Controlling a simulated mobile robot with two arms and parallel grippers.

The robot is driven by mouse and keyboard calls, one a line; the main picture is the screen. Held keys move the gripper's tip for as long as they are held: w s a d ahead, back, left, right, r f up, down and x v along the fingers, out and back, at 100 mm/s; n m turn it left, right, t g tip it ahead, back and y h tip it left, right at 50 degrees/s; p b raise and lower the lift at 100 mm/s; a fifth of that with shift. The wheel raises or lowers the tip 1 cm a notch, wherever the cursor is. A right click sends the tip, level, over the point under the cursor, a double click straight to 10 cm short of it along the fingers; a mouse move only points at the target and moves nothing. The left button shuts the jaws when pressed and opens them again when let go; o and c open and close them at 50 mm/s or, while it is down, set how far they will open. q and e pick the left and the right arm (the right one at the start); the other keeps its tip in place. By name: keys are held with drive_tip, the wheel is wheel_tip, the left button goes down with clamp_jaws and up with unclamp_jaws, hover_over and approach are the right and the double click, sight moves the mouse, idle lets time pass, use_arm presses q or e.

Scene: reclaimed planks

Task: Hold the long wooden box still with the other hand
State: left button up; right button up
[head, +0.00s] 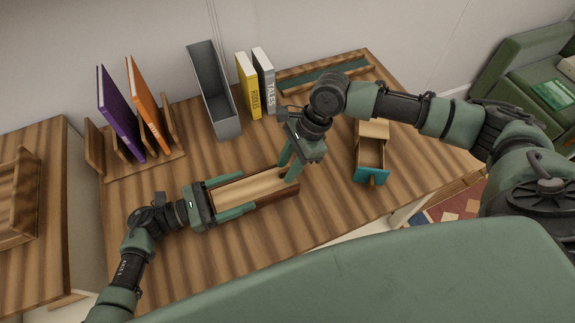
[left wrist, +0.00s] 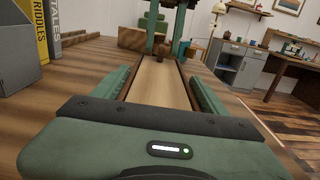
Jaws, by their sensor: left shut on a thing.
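The long wooden box (head: 270,184) lies on the plank table, with a pale top surface and darker sides. My left gripper (head: 247,191) is shut on it at its left end, one finger along each long side. In the left wrist view the box (left wrist: 159,82) runs straight away between the green fingers (left wrist: 160,85). My right gripper (head: 288,171) points down at the box's right end, its fingers apart. In the left wrist view those fingers stand at the far end, near a small dark brown part (left wrist: 161,50). Whether they grip anything is unclear.
Behind stand a wooden rack (head: 128,160) with purple and orange books, a grey open holder (head: 214,95), and yellow (head: 249,86) and grey (head: 264,80) books. A small wooden box with a teal front (head: 371,176) stands to the right. The table's front is clear.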

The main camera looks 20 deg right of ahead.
drive_tip(key=shift+a+f, duration=0.1)
drive_tip(key=shift+f, duration=0.15)
clamp_jaws()
idle(1.4)
